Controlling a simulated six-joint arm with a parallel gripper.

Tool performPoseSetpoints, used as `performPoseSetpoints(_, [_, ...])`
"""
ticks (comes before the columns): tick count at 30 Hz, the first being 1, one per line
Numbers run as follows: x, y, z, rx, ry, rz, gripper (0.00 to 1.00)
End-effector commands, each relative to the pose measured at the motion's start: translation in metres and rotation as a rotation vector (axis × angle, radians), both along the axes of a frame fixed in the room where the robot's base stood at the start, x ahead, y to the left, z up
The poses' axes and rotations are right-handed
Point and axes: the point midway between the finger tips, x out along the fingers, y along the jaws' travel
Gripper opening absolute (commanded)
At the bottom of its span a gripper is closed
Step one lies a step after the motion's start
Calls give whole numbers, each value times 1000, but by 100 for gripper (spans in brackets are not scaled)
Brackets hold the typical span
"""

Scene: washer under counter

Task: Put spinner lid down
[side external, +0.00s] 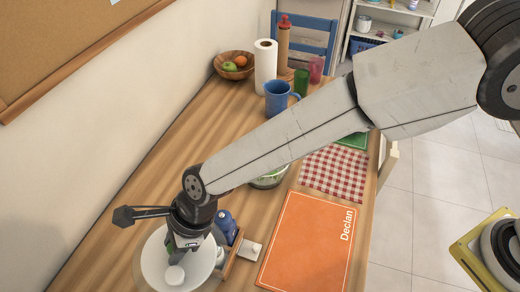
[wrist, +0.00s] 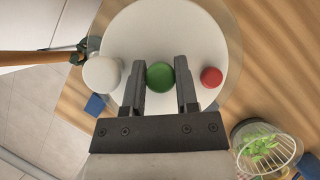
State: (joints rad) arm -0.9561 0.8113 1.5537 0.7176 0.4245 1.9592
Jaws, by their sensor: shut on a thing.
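The spinner lid, a wide white disc with a clear rim, is under my gripper in the side view (side external: 153,262) and fills the upper middle of the wrist view (wrist: 150,30). It bears a green knob (wrist: 159,77), a white knob (wrist: 102,74) at its left edge and a red button (wrist: 211,77) on the right. My gripper (wrist: 160,88) is shut on the green knob. It also shows in the side view (side external: 184,245). The spinner bowl (wrist: 265,148), with green leaves inside, stands apart from the lid at lower right; my arm partly hides it in the side view (side external: 268,179).
A wooden caddy (side external: 232,252) with a blue bottle (side external: 227,224) stands close right of the lid. An orange folder (side external: 308,245) and checkered cloth (side external: 335,172) lie farther right. A blue mug (side external: 278,98) and paper roll (side external: 265,68) stand behind. Bare wood is left of my arm.

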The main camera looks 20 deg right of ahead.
Motion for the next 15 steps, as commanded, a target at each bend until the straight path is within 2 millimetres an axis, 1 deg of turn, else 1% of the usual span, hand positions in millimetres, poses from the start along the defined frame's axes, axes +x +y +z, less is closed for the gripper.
performPoseSetpoints(1, [3,-8,0,1,1,11,0])
performPoseSetpoints(11, [9,-64,-3,2,1,141,0])
performPoseSetpoints(15, [9,-93,-5,1,1,211,0])
